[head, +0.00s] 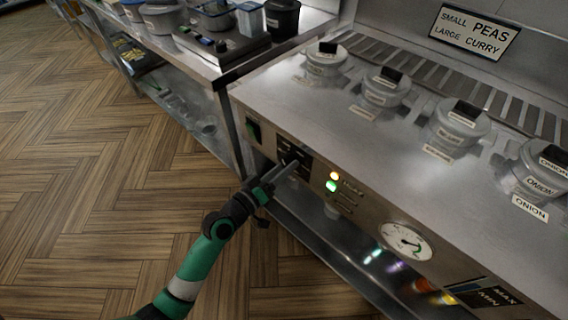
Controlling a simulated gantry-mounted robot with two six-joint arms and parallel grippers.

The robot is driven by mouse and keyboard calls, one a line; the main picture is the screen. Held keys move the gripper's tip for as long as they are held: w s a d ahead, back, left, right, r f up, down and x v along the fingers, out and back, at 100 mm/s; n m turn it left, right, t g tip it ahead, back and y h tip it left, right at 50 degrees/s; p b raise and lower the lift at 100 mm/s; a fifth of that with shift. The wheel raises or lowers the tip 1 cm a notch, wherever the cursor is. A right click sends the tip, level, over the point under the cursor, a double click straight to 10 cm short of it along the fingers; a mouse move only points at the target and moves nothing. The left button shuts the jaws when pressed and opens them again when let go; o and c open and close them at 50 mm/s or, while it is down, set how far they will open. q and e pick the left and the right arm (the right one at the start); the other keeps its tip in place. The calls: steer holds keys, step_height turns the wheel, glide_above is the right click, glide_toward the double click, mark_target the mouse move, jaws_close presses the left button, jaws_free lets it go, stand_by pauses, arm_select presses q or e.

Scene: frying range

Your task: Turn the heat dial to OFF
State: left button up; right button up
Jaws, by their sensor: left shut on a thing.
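My left gripper (289,167) reaches from the lower left to the front panel of the steel range. Its fingers are shut at the black control plate (285,147), where the heat dial is. The fingers cover the dial, so its pointer and the setting it shows cannot be read. Two small lamps beside it are lit, an amber one (334,176) and a green one (331,186). My right gripper is not in view.
A dark green switch (253,130) is left of the plate, and a round white gauge (406,241) is to the right. Lidded pots labelled ONION (538,170) and others stand on the range top. A side counter (205,62) holds containers. The wooden floor at left is clear.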

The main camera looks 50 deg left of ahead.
arm_select(q)
steer(key=n+p, duration=0.3)
steer(key=n, duration=0.7)
steer(key=shift+r+n, duration=0.1)
steer(key=shift+n, duration=0.2)
steer(key=shift+h, duration=0.3)
steer(key=o, duration=1.4)
steer(key=shift+s, duration=0.1)
steer(key=s, duration=1.1)
steer(key=shift+s+d+r, duration=0.15)
steer(key=shift+s+d, duration=0.05)
steer(key=shift+d, duration=0.1)
